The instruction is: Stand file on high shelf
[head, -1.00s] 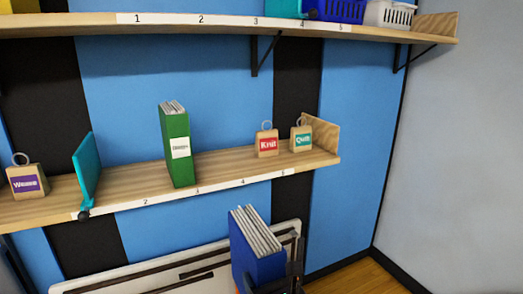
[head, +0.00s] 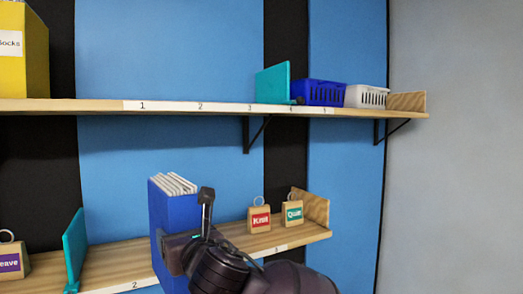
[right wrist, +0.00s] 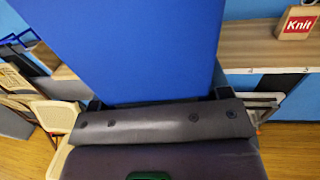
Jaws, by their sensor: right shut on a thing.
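A blue file (head: 173,222) with white pages at its top is held upright by my right gripper (head: 190,245), in front of the lower shelf. The file fills the upper middle of the right wrist view (right wrist: 130,45), with the jaws shut on it. The high shelf (head: 80,105) runs across above, with a number strip (head: 225,107) along its front edge. The stretch from 1 to 3 is bare. My left gripper is not in view.
On the high shelf are a yellow box (head: 24,50), a blue basket (head: 320,93) and a white basket (head: 366,96). The lower shelf (head: 110,268) holds a teal divider (head: 74,248), a Knit tag block (head: 259,215) and another tag block (head: 292,211). Black brackets (head: 249,135) hang beneath the high shelf.

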